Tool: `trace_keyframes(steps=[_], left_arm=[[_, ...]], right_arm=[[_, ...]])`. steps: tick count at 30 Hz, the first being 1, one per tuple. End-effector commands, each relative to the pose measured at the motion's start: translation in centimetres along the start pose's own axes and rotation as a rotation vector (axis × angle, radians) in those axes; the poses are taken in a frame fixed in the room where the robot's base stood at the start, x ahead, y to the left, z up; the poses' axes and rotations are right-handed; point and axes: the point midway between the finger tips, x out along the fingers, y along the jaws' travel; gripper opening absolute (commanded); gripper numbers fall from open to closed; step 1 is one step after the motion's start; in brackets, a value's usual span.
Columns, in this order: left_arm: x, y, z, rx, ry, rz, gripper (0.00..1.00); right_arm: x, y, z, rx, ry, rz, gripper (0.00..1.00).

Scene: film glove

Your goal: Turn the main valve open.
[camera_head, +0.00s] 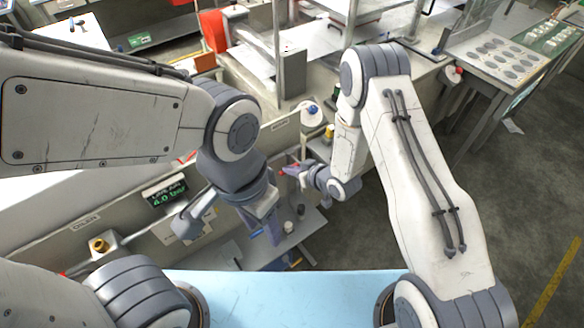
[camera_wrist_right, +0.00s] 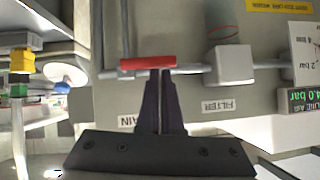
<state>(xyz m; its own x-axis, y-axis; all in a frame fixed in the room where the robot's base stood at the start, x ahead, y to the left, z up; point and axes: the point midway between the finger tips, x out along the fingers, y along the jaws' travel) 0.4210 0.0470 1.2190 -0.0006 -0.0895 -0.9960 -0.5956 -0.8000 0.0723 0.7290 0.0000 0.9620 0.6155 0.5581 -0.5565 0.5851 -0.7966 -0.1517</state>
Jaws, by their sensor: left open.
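The main valve's red lever (camera_wrist_right: 148,64) lies along a grey pipe on the panel, level in the right wrist view. A label below it (camera_wrist_right: 128,122), partly hidden, ends in "AIN". My right gripper (camera_wrist_right: 161,73) has its fingers close together, with no object between them. Its tips are at the lever's lower edge; I cannot tell whether they touch. My left gripper (camera_head: 268,228) is open, below and left of the right one, and looks empty.
A white filter block (camera_wrist_right: 231,65) sits on the pipe right of the lever, above a "FILTER" label (camera_wrist_right: 219,106). A line-air display (camera_head: 166,192) reads 4.0 bar. A brass fitting (camera_head: 100,245) is lower left. Open floor (camera_head: 515,190) lies at right.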

Motion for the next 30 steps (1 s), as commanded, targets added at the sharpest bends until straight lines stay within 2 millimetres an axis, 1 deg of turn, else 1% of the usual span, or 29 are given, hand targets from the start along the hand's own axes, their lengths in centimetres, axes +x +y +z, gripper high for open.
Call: trace_keyframes(steps=[7, 13, 14, 15, 21, 24, 27, 30], left_arm=[[-0.9, 0.1, 0.0, 0.002, 0.000, 0.000, 0.50], [-3.4, 0.2, -0.2, 0.006, 0.000, 0.000, 0.50], [-2.9, 0.2, -0.2, 0.006, 0.001, 0.000, 0.50], [-1.9, 0.1, -0.1, 0.005, 0.001, 0.000, 0.50], [-0.2, 0.0, 0.0, 0.002, -0.001, 0.000, 0.50], [0.3, 0.0, 0.0, 0.001, 0.000, 0.000, 0.50], [0.6, -0.1, 0.0, 0.000, 0.000, 0.000, 0.50], [0.8, -0.1, 0.1, 0.000, 0.000, 0.000, 0.50]], right_arm=[[-0.8, -0.1, -1.2, 0.000, 0.005, 0.002, 0.00], [-2.7, -1.3, -3.9, -0.008, -0.002, -0.011, 0.00], [-2.9, -1.3, -3.6, -0.007, -0.004, -0.011, 0.00], [-3.4, -1.1, -3.0, -0.006, -0.003, -0.009, 0.00], [-7.5, -1.5, -3.0, -0.006, 0.000, -0.008, 0.00], [-9.3, -1.6, -3.0, -0.006, 0.001, -0.007, 0.00], [-10.8, -1.7, -3.1, -0.006, 0.000, -0.007, 0.00], [-11.7, -1.8, -3.1, -0.006, 0.000, -0.009, 0.00]])
